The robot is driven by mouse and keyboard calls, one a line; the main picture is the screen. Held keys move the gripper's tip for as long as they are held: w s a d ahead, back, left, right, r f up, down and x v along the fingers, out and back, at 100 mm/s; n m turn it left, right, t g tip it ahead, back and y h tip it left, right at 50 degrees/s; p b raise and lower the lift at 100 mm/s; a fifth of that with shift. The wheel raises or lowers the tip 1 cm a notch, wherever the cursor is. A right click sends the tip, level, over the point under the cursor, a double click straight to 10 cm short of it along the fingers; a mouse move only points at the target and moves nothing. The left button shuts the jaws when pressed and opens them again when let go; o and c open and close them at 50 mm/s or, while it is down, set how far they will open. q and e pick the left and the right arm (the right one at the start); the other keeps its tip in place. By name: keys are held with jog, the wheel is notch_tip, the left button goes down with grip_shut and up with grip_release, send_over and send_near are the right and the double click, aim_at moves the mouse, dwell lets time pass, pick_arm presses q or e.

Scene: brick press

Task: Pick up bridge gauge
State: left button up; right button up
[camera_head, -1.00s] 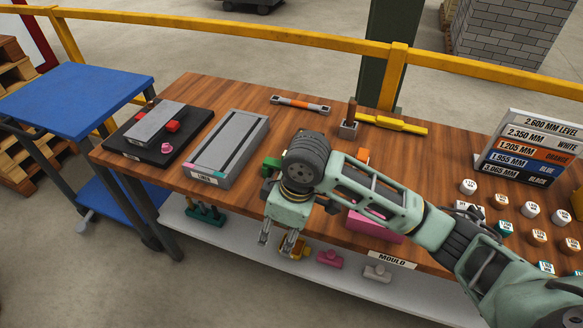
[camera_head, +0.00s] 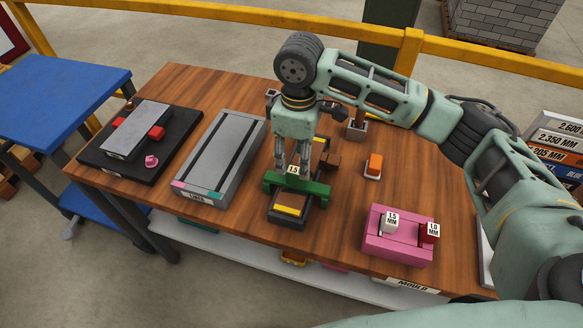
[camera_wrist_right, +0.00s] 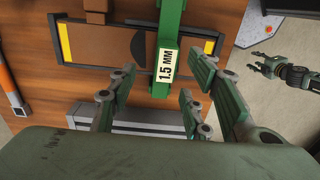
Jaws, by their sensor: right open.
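The bridge gauge (camera_head: 298,186) is a green bar with a white 1.5 MM label. It lies across a dark frame with yellow ends (camera_head: 289,209) on the wooden table. In the right wrist view the gauge (camera_wrist_right: 170,30) crosses the frame (camera_wrist_right: 110,42). My right gripper (camera_head: 293,164) points down at the gauge, fingers apart and empty. In its wrist view the right gripper's fingers (camera_wrist_right: 168,84) stand either side of the gauge's label end; contact cannot be judged. My left gripper (camera_wrist_right: 263,62) shows only at the right of that view, its fingers apart and empty.
A grey liner block (camera_head: 222,155) and a black plate (camera_head: 100,160) lie to the left. A pink block (camera_head: 398,250) holding labelled pieces sits front right. An orange-topped piece (camera_head: 375,164) is right of the frame. Table between them is clear.

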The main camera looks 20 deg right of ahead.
aim_at(298, 172)
jog(key=shift+s+f, duration=0.2)
jog(key=shift+f, duration=0.25)
jog(key=shift+s+f+p, duration=0.4)
jog(key=shift+s+f, duration=0.1)
jog(key=shift+f, duration=0.2)
notch_tip(298, 172, down, 2)
jog(key=shift+w+f+p, duration=0.1)
jog(key=shift+f+p, duration=0.15)
jog(key=shift+p, duration=0.3)
notch_tip(298, 172, down, 2)
jog(key=shift+w+f, duration=0.1)
jog(key=shift+w, duration=0.05)
jog(key=c, duration=0.9)
grip_shut()
pick_arm(q)
jog(key=shift+g, duration=0.3)
jog(key=s, duration=0.1)
jog(key=s+r, duration=0.1)
jog(key=s, duration=0.2)
jog(key=shift+s+r, duration=0.4)
jog(key=shift+w, duration=0.1)
